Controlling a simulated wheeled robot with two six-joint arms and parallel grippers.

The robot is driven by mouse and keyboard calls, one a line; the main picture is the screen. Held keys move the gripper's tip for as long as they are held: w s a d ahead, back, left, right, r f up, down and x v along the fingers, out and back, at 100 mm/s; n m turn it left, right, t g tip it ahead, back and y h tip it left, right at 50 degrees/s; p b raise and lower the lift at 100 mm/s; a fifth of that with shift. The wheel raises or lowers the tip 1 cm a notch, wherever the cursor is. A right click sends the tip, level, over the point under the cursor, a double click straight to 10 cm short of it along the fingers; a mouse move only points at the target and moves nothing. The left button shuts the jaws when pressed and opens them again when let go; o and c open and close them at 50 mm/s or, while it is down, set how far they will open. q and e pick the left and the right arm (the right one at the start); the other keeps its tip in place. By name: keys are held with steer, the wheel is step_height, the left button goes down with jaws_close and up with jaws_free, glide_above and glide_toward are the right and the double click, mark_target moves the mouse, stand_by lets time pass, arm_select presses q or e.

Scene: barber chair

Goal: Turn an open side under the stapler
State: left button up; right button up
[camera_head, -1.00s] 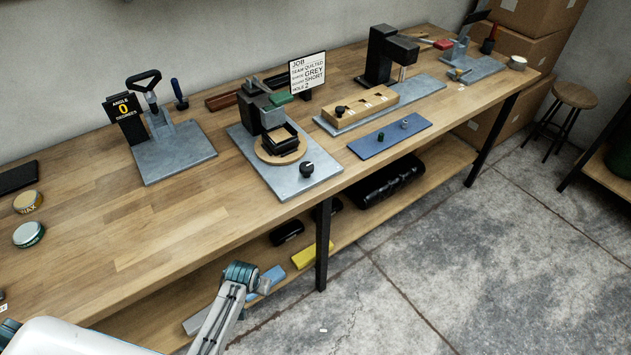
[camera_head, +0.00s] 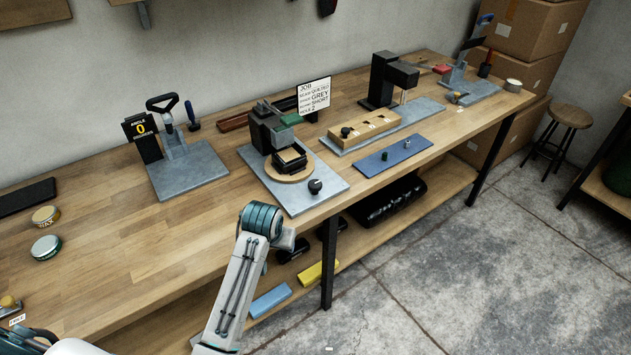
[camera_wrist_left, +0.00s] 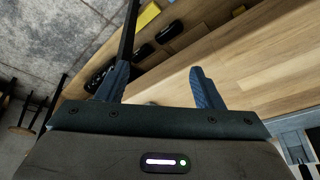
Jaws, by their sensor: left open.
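The stapler (camera_head: 268,128), a dark upright machine with a green part at its head, stands on a grey base plate (camera_head: 328,192). Under its head a square black piece with a lighter top (camera_head: 290,160) lies on a round wooden turntable (camera_head: 273,173). I cannot tell which of its sides are open. A black knob (camera_head: 315,186) sits at the plate's front corner. My left gripper (camera_wrist_left: 158,70) is open and empty in the left wrist view, its fingers apart near the bench's front edge. Neither gripper's fingers show in the head view.
An angle gauge sign (camera_head: 141,125) with a handled fixture stands left of the stapler. A wooden block (camera_head: 365,131) and a blue mat (camera_head: 392,157) lie right. Two tins (camera_head: 46,248) sit at the left. The bench top (camera_head: 120,235) between is clear. My arm link crosses the front edge.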

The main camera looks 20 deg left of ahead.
arm_select(q)
steer(key=w+d+r, duration=0.1)
steer(key=w+r, duration=0.3)
steer(key=w, duration=0.5)
glide_toward(315, 184)
steer(key=p+x, duration=0.2)
steer(key=x, duration=0.5)
steer(key=shift+w+a, duration=0.1)
steer(key=shift+w, duration=0.05)
steer(key=shift+p+x, duration=0.3)
steer(key=shift+x, duration=0.5)
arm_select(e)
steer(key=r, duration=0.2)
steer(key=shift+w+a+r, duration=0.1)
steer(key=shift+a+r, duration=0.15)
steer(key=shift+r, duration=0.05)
arm_select(q)
steer(key=c, duration=1)
